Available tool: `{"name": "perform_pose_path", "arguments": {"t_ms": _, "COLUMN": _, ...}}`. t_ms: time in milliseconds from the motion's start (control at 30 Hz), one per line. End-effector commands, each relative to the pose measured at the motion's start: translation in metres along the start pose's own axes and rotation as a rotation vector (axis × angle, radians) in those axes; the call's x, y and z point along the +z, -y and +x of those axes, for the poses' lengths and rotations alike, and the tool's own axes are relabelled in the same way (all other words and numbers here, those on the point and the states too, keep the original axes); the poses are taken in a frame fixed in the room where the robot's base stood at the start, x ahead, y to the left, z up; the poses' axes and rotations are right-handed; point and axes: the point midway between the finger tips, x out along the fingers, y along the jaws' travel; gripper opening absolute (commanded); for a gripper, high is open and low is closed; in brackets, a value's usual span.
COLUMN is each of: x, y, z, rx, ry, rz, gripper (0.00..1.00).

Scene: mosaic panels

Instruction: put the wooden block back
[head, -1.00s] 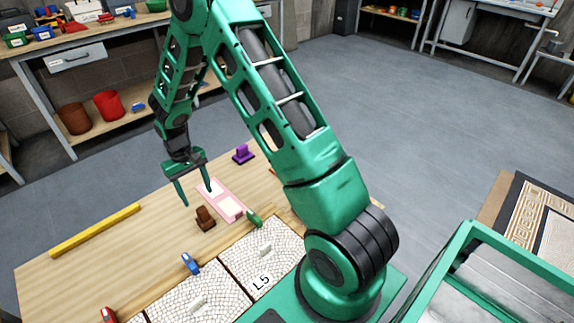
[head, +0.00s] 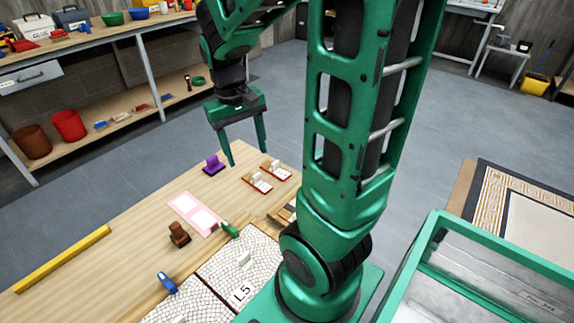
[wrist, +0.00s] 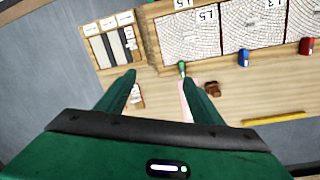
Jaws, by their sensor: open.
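The wooden block (head: 179,234), dark brown with a raised top part, stands on the table beside a pink tray (head: 178,202). The block also shows in the wrist view (wrist: 213,89), right of my right finger. My gripper (head: 248,156) is open and empty, raised above the far end of the table, well away from the block. In the wrist view my gripper's fingers (wrist: 160,78) are spread, with the pink tray partly hidden behind the right finger.
A purple piece (head: 213,164) and two red-and-white pieces (head: 258,182) lie near my gripper. A green tool (head: 230,229) and blue tool (head: 167,283) lie by the mosaic panels (head: 215,268). A yellow bar (head: 62,258) lies left. A labelled rack (wrist: 110,42) shows in the wrist view.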

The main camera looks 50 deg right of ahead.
Motion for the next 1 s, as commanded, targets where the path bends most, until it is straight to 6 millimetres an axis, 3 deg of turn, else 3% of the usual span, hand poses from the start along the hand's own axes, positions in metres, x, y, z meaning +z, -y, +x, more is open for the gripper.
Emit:
{"name": "perform_pose_path", "arguments": {"t_ms": 100, "x": 0.036, "y": -0.022, "z": -0.011, "rx": -0.021, "ry": -0.008, "rz": 0.054, "gripper": 0.61}}
{"name": "perform_pose_path", "arguments": {"t_ms": 300, "x": 0.092, "y": -0.045, "z": -0.018, "rx": -0.064, "ry": -0.012, "rz": 0.127, "gripper": 0.61}}
{"name": "perform_pose_path", "arguments": {"t_ms": 500, "x": 0.128, "y": -0.052, "z": -0.017, "rx": -0.098, "ry": -0.011, "rz": 0.168, "gripper": 0.61}}
{"name": "perform_pose_path", "arguments": {"t_ms": 667, "x": 0.138, "y": -0.054, "z": -0.015, "rx": -0.107, "ry": -0.01, "rz": 0.178, "gripper": 0.61}}
{"name": "perform_pose_path", "arguments": {"t_ms": 1000, "x": 0.137, "y": -0.054, "z": -0.015, "rx": -0.107, "ry": -0.01, "rz": 0.178, "gripper": 0.61}}
